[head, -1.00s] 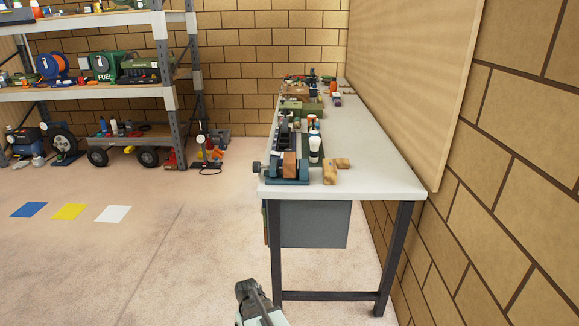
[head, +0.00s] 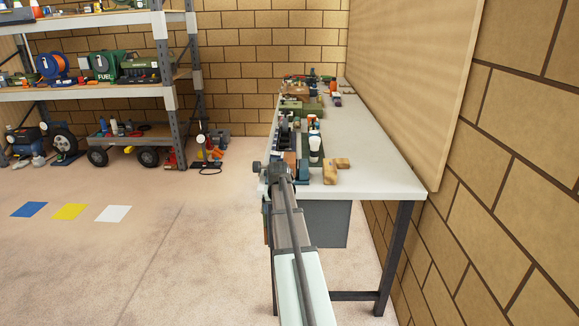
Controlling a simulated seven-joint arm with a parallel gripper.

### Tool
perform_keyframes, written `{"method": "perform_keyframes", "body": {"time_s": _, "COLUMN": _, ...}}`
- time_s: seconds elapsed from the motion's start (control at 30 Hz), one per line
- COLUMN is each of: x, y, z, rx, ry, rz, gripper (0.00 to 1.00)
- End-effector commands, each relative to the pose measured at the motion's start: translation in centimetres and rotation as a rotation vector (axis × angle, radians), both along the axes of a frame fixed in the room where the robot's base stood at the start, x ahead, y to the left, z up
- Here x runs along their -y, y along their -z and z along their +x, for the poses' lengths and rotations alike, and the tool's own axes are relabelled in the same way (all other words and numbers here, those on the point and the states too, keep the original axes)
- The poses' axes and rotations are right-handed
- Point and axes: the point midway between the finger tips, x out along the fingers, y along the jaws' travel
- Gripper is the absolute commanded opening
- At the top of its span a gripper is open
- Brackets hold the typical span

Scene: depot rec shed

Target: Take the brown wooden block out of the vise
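The blue vise (head: 304,172) sits at the near left end of the white workbench (head: 375,170). My arm reaches up from the bottom of the head view and covers much of the vise. A small part of the brown wooden block (head: 290,158) shows in the vise, just beyond my gripper. My gripper (head: 278,170) is at the vise in the picture, in front of the block. Its fingers are too small and too hidden to tell whether they are open, or whether they touch the block.
Light wooden pieces (head: 331,174) lie right of the vise. A white-topped bottle (head: 315,150) stands close behind it, with tools and several other items further along the bench. A tan board and brick wall border the right side. The bench's right-hand strip is clear.

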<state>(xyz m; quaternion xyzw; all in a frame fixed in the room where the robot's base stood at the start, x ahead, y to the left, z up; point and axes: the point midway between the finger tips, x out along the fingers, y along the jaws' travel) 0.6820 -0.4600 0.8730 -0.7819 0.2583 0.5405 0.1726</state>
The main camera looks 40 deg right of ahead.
Motion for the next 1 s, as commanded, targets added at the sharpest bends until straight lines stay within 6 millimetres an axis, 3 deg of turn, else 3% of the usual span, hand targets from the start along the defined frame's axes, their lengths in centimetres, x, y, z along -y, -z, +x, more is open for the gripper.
{"method": "perform_keyframes", "body": {"time_s": 0.03, "x": 1.8, "y": -2.4, "z": 0.8, "rx": 0.019, "ry": 0.013, "rz": -0.015, "gripper": 0.85}}
{"method": "perform_keyframes", "body": {"time_s": 0.2, "x": 5.8, "y": -9.8, "z": 2.2, "rx": 0.071, "ry": 0.046, "rz": -0.056, "gripper": 0.85}}
{"method": "perform_keyframes", "body": {"time_s": 0.4, "x": 9.3, "y": -18.2, "z": 3.9, "rx": 0.117, "ry": 0.073, "rz": -0.094, "gripper": 0.85}}
{"method": "perform_keyframes", "body": {"time_s": 0.6, "x": 11.7, "y": -25.2, "z": 6.7, "rx": 0.129, "ry": 0.089, "rz": -0.103, "gripper": 0.85}}
{"method": "perform_keyframes", "body": {"time_s": 0.8, "x": 13.1, "y": -25.5, "z": 8.2, "rx": 0.078, "ry": 0.112, "rz": -0.063, "gripper": 0.85}}
{"method": "perform_keyframes", "body": {"time_s": 1.0, "x": 12.4, "y": -24.8, "z": 7.2, "rx": 0.026, "ry": 0.146, "rz": -0.015, "gripper": 0.85}}
